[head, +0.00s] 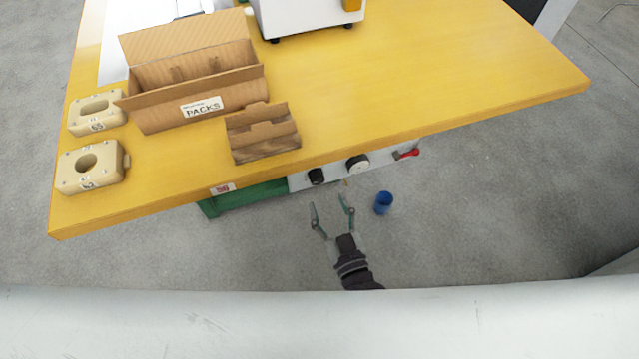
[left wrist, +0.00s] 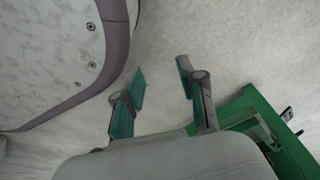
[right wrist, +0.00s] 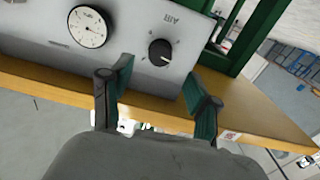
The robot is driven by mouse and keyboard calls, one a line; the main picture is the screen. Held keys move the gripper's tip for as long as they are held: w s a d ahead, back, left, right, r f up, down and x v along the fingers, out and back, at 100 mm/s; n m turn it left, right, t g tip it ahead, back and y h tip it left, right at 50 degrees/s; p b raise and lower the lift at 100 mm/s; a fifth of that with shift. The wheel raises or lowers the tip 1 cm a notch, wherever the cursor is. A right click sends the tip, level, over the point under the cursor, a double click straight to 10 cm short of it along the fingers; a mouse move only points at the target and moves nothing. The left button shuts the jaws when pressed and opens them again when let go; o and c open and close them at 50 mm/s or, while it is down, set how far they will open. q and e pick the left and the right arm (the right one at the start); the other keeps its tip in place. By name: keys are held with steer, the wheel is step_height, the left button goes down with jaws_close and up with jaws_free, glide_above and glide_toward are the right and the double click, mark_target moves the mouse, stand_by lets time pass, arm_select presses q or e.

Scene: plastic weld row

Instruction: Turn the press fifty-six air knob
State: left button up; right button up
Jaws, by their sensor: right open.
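The air knob (right wrist: 160,52) is a round black dial with a white pointer mark on a grey panel (right wrist: 135,30), beside a label that seems to read AIR. In the head view the knob (head: 316,176) shows under the front edge of the yellow table. My right gripper (head: 329,203) is open and empty in front of the panel. In the right wrist view its fingers (right wrist: 157,72) stand apart to either side below the knob, apparently not touching it. My left gripper (left wrist: 161,68) is open and empty in the left wrist view, and out of the head view.
A white gauge (head: 358,164) and a red lever (head: 408,153) sit along the panel from the knob. A blue cup (head: 383,203) is near my right gripper. The yellow table (head: 430,70) carries cardboard boxes (head: 195,80) and beige parts (head: 90,168). A green frame (head: 245,198) is below.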

mark_target(318, 182)
steer(key=x, duration=0.4)
steer(key=shift+w+a, duration=0.15)
steer(key=shift+w, duration=0.2)
arm_select(q)
steer(key=shift+w+d+r, duration=0.15)
steer(key=shift+w+r, duration=0.65)
steer(key=shift+w, duration=0.15)
arm_select(e)
steer(key=shift+x, duration=0.75)
steer(key=shift+c, duration=0.2)
steer(key=c, duration=1.1)
arm_select(q)
steer(key=shift+s+f, duration=0.2)
steer(key=shift+s, duration=0.3)
